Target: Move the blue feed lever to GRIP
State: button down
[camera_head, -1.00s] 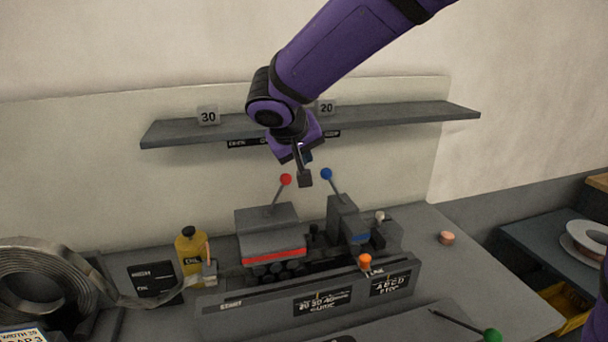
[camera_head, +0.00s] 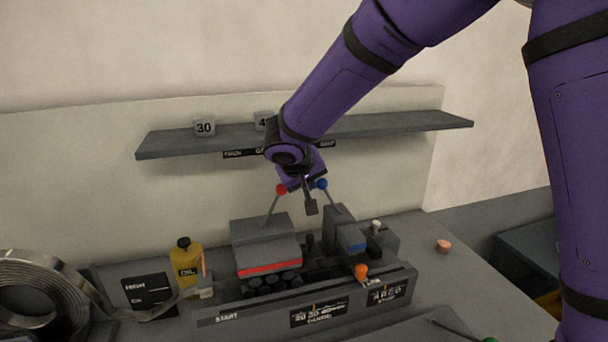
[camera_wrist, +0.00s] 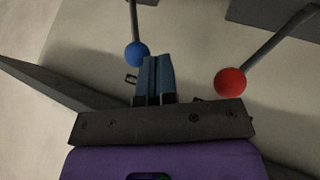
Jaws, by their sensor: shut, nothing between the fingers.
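The blue feed lever has a blue ball knob (camera_head: 321,184) on a thin grey rod that leans up and left from the right-hand grey block of the machine. In the wrist view the blue knob (camera_wrist: 137,54) lies just left of my fingertips, with its rod running up out of the picture. My gripper (camera_wrist: 155,62) is shut and empty, its blue fingers pressed together beside the knob. I cannot tell whether they touch it. In the head view my wrist partly hides the fingers. GRIP lettering cannot be read clearly.
A red-knobbed lever (camera_head: 281,189) stands left of the blue one; its knob (camera_wrist: 230,82) is right of my fingers in the wrist view. A shelf (camera_head: 400,124) with numbered blocks runs behind. A yellow oil bottle (camera_head: 186,262) and a metal coil (camera_head: 20,290) stand left.

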jog(key=shift+w+d+f, duration=0.2)
jog(key=shift+w+f, duration=0.2)
jog(key=shift+f, duration=0.15)
jog(key=shift+d, duration=0.1)
